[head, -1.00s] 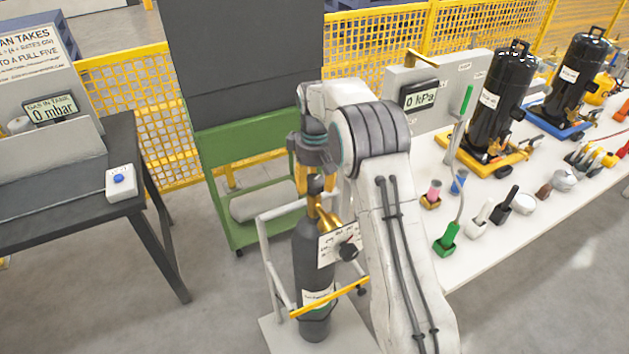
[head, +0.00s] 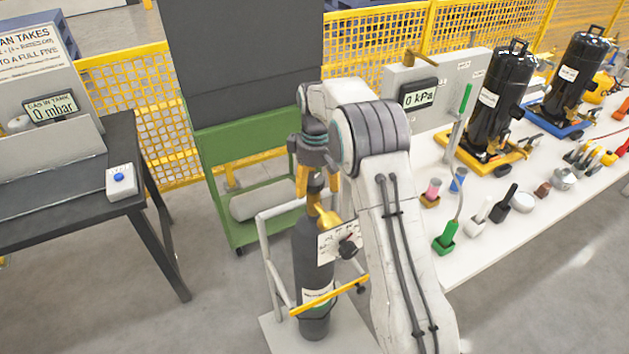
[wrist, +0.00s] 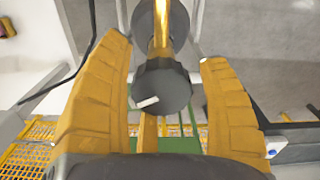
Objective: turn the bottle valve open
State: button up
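The dark gas bottle (head: 313,262) stands upright in a cart, with a brass valve body (head: 326,216) at its top. The black round valve knob (head: 316,183) sits above the brass part. In the wrist view the knob (wrist: 162,88) shows a white mark at its lower left. My gripper (head: 318,190) points down over the knob with its yellow fingers on either side. In the wrist view my gripper (wrist: 168,75) is open, with the knob between the fingers and a small gap showing on each side.
The bottle's cart has a pale frame (head: 270,262) and a yellow bar (head: 330,297). A panel with a small black knob (head: 349,246) is beside the bottle. A green cart (head: 222,170) stands behind; a white table (head: 480,255) with tools is right. A gauge (head: 418,96) reads 0 kPa.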

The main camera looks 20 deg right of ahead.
aim_at(315, 180)
jog(key=shift+o, duration=0.5)
jog(key=shift+w, duration=0.15)
jog(key=shift+r, duration=0.1)
jog(key=shift+r, duration=0.55)
notch_tip(315, 180, up, 11)
